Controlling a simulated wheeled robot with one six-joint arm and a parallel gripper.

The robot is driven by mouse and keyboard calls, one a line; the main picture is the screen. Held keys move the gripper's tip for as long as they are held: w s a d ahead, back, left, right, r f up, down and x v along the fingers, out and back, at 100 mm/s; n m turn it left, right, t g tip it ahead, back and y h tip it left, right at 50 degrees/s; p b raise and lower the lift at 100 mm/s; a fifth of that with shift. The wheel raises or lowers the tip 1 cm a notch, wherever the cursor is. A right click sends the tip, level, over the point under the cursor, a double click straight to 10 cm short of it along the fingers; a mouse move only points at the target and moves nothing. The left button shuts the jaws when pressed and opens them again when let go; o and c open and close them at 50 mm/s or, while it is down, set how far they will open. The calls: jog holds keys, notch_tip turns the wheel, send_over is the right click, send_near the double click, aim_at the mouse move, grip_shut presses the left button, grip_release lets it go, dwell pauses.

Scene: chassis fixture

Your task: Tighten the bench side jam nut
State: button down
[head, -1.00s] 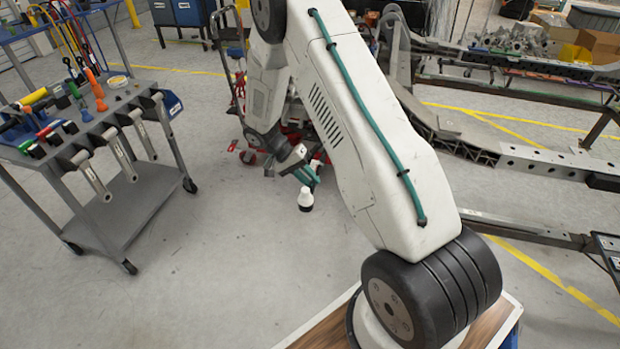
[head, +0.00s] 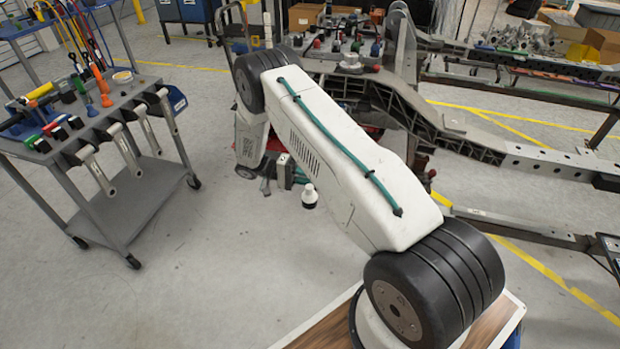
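The bench side jam nut cannot be made out in the head view. The chassis frame (head: 480,155), a dark rail assembly, runs from behind my arm to the right edge. My arm crosses the middle of the picture, with its elbow toward the chassis and its far links hanging behind it. Part of my wrist shows below the arm, but my gripper's fingers are hidden, so I cannot see whether it holds anything. Large grey wrenches (head: 122,150) hang along the near edge of the tool cart (head: 150,92) at left.
The cart carries screwdrivers, a tape roll (head: 122,77) and coloured-handled tools. A crowded work surface (head: 335,45) stands behind. Floor between cart and arm is clear.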

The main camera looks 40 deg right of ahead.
jog(key=shift+g, duration=0.3)
dwell(0.4)
jog(key=c, duration=1.2)
grip_release()
